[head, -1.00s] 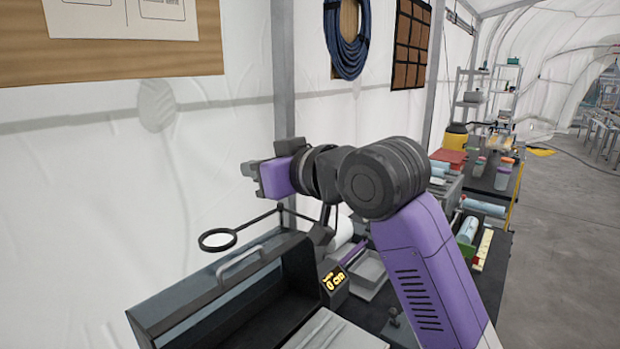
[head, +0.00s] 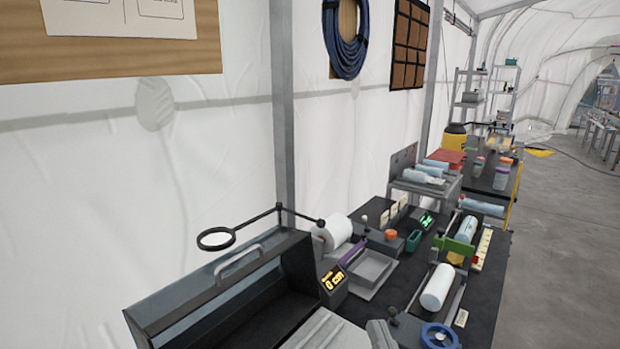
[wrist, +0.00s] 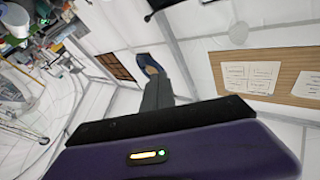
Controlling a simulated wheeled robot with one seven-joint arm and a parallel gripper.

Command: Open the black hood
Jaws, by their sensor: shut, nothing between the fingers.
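The black hood (head: 150,318) is at the lower left in the head view, a dark box along the tent wall. A grey bar handle (head: 240,262) is on its upper edge. A dark hollow shows below the handle; I cannot tell how far the hood is open. A small display (head: 333,279) at its right end shows yellow digits that look like 0 cm. My gripper (wrist: 155,80) shows only in the wrist view, where its grey fingers are shut and empty beyond the purple hand. The hood does not show clearly there.
A ring magnifier (head: 216,238) on a thin arm hangs just above the hood. Right of it the bench holds a white roll (head: 338,232), a grey tray (head: 372,268) and a blue wheel (head: 440,336). The floor (head: 560,260) at right is open.

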